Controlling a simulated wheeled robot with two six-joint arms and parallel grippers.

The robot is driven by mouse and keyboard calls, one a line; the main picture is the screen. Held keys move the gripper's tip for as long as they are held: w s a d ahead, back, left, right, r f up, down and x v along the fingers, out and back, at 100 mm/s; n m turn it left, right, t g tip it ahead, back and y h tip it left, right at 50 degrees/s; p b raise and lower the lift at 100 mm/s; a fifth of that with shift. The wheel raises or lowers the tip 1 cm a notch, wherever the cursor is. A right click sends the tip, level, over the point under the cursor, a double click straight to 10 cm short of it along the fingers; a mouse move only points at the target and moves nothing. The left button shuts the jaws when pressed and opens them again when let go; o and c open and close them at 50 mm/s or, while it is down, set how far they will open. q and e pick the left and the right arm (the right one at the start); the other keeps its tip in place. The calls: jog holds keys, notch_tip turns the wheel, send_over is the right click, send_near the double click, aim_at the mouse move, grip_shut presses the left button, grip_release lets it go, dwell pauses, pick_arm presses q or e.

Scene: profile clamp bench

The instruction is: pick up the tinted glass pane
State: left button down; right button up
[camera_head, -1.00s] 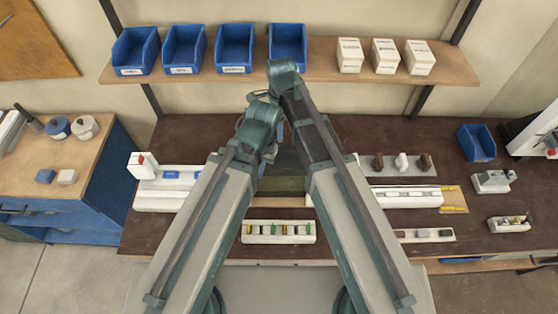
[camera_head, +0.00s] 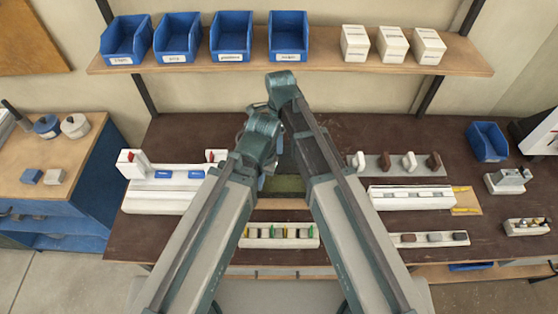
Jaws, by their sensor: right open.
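I cannot make out a tinted glass pane for certain. A flat olive-green surface (camera_head: 286,184) shows between my forearms at the middle of the bench, partly covered by them; I cannot tell whether it is the pane or a pad. My two arms come up from the bottom and meet near the centre, hiding the bench behind them. My right gripper (camera_head: 264,178) is open and mostly hidden behind the arm links, near the left edge of the green surface. My left gripper is hidden behind its own arm.
The dark workbench (camera_head: 345,235) carries a white clamp fixture (camera_head: 150,200) at left, a white rail (camera_head: 411,197) at right and a small-parts rack (camera_head: 278,236) in front. A shelf (camera_head: 320,54) above holds blue bins and white boxes. A blue bin (camera_head: 487,142) stands at right.

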notch_tip(320, 180, down, 4)
jog(key=b, duration=0.3)
jog(key=shift+a+f, duration=0.1)
jog(key=shift+a, duration=0.05)
grip_shut()
